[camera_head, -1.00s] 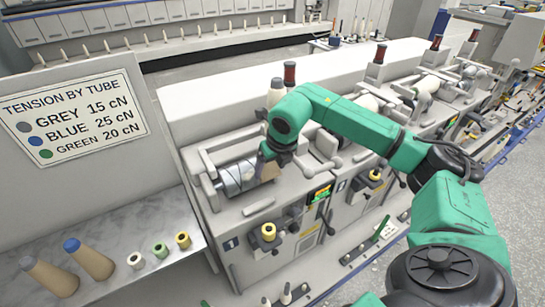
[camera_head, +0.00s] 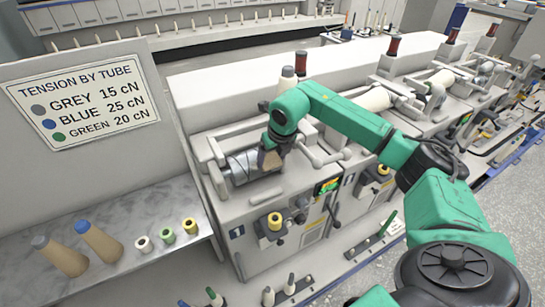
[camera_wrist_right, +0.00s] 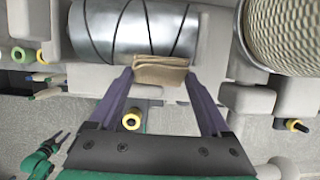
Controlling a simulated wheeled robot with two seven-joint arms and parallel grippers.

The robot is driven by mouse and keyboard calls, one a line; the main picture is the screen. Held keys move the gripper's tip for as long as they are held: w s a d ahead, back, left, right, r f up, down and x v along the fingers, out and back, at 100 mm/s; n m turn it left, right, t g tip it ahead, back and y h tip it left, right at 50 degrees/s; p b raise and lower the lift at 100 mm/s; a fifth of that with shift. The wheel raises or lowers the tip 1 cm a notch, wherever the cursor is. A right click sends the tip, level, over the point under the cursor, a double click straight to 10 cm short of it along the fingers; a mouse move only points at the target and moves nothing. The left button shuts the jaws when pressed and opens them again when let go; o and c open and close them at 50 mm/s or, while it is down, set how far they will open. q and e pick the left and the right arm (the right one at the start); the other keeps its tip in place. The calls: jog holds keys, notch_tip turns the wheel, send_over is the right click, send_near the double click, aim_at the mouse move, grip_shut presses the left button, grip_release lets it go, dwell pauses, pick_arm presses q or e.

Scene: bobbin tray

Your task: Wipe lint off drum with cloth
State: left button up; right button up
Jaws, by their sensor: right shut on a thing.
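The metal drum (camera_head: 243,168) with dark spiral grooves lies in the nearest winding unit. It fills the upper middle of the right wrist view (camera_wrist_right: 110,30). My right gripper (camera_head: 272,153) is at the drum's right end. In the wrist view my right gripper (camera_wrist_right: 160,75) is shut on a folded tan cloth (camera_wrist_right: 160,68), which lies against the drum's lower front edge. The cloth also shows in the head view (camera_head: 269,160). I see no clear lint on the visible drum surface.
A yarn package (camera_wrist_right: 285,35) sits right of the drum in the wrist view. A tension sign (camera_head: 85,100) stands at left above a shelf (camera_head: 120,225) with grey- and blue-tipped cones and small spools. More winding units stretch to the right.

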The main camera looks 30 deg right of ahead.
jog(key=shift+a, duration=0.1)
jog(key=shift+w+f+b, duration=0.25)
jog(key=shift+w+b, duration=0.05)
jog(key=shift+w, duration=0.05)
dwell(0.6)
